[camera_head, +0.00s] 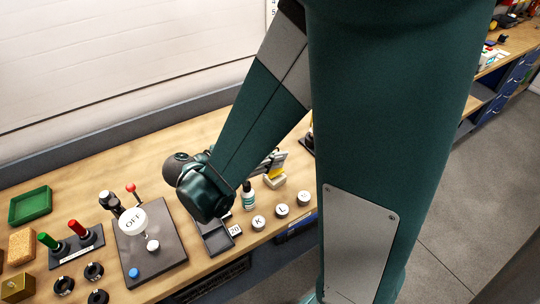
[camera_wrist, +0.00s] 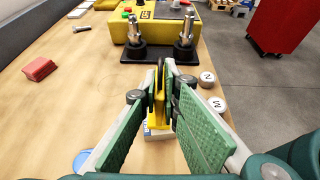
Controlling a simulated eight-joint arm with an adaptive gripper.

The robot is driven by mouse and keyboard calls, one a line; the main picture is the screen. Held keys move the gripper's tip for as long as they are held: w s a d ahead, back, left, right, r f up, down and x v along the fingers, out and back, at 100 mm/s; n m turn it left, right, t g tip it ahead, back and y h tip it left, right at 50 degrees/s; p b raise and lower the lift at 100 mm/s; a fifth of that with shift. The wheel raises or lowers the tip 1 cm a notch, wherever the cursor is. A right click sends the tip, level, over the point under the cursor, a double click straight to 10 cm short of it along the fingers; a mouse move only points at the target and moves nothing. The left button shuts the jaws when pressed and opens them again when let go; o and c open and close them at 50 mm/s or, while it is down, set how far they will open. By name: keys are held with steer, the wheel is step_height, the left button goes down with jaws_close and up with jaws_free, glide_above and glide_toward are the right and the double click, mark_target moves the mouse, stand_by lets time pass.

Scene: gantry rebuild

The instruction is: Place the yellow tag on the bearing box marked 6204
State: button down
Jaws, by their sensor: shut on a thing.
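My gripper (camera_wrist: 160,78) is shut on the yellow tag (camera_wrist: 158,95), which stands upright between the green finger pads in the wrist view. A small pale box (camera_wrist: 158,135) with a bit of blue shows below the tag, partly hidden by the pads. I cannot read a number on it, nor tell whether the tag touches it. In the head view, my gripper (camera_head: 274,162) is low over the bench, right of the bottle, with a yellow patch and a pale box (camera_head: 275,182) under it. My arm hides part of this area.
A black plate (camera_wrist: 158,55) with two metal posts stands ahead, before a yellow control box (camera_wrist: 165,28). A red block (camera_wrist: 39,69) lies left. Round lettered pieces (camera_wrist: 207,78) sit near the right edge. A white bottle (camera_head: 249,198) stands beside my gripper in the head view.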

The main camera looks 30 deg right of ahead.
mark_target(277, 171)
steer(key=shift+f, duration=0.65)
steer(key=shift+s+f+b, duration=0.15)
steer(key=shift+f+b, duration=0.25)
steer(key=shift+b, duration=0.1)
steer(key=shift+s+f+b, duration=0.1)
steer(key=shift+f+b, duration=0.25)
steer(key=shift+f, duration=0.05)
steer(key=c, duration=2.6)
jaws_free()
steer(key=shift+o, duration=0.2)
steer(key=shift+f, duration=0.15)
steer(key=shift+r, duration=0.25)
steer(key=shift+r+p, duration=0.4)
steer(key=shift+p, duration=0.15)
steer(key=p+v, duration=0.1)
steer(key=v, duration=0.6)
steer(key=shift+w+a+r+p, duration=0.2)
steer(key=shift+w+r+p, duration=0.05)
steer(key=shift+r+p, duration=0.2)
